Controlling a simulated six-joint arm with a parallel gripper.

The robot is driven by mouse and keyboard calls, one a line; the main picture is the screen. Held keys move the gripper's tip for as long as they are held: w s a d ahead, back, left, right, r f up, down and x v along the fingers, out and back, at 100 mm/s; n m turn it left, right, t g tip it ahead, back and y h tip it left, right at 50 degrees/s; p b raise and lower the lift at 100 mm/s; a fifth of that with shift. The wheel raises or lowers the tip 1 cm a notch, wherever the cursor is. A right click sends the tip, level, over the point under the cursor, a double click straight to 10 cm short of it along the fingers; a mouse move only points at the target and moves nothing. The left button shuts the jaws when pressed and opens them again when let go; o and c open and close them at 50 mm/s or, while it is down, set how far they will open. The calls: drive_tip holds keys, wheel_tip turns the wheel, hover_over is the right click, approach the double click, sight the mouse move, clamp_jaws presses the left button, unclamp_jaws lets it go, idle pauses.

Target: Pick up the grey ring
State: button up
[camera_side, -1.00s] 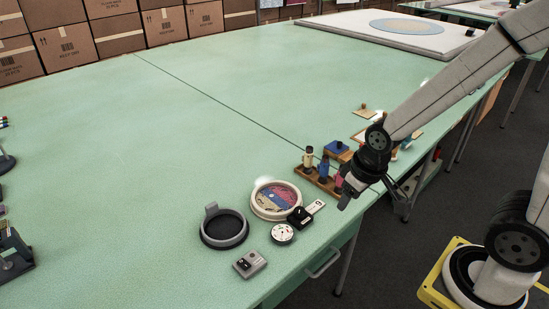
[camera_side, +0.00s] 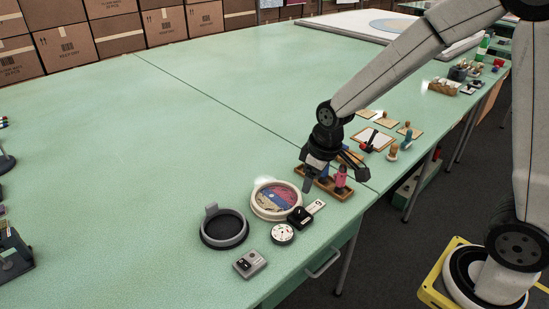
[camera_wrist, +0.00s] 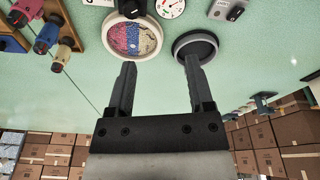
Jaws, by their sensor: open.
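The grey ring (camera_side: 224,243) lies flat on the green table, left of a cream hoop, with a lighter grey tab on its back edge and a dark centre. In the wrist view the ring (camera_wrist: 179,47) is at the upper right, just beyond the tip of the right finger. My gripper (camera_side: 331,174) is open and empty, above the table near a wooden tray of spools, to the right of the ring and apart from it. In the wrist view my gripper (camera_wrist: 160,68) shows both fingers apart with only table between them.
The cream hoop (camera_side: 254,208) with a coloured picture is right of the ring. The wooden tray (camera_side: 334,191) is under my gripper. Table left of the ring is clear.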

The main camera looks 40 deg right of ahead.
drive_tip(key=w+a+f+n+g+y, duration=0.1)
drive_tip(key=w+a+f+n, duration=0.15)
drive_tip(key=w, duration=0.45)
drive_tip(key=w+a+f+n, duration=0.1)
drive_tip(key=w+a+n, duration=0.1)
drive_tip(key=w+n, duration=0.35)
drive_tip(key=n+g+y, duration=0.1)
drive_tip(key=n+y, duration=0.1)
drive_tip(key=n, duration=0.5)
hover_over(211, 204)
drive_tip(key=d, duration=0.2)
drive_tip(key=shift+s+a+f, duration=0.1)
drive_tip(key=shift+a+f, duration=0.05)
drive_tip(key=shift+f, duration=1.95)
drive_tip(key=shift+s+a+f, duration=0.1)
drive_tip(key=shift+f, duration=2)
drive_tip(key=shift+x, duration=1.3)
drive_tip(key=shift+f, duration=0.1)
drive_tip(key=shift+x, duration=2.5)
drive_tip(key=shift+w, duration=0.1)
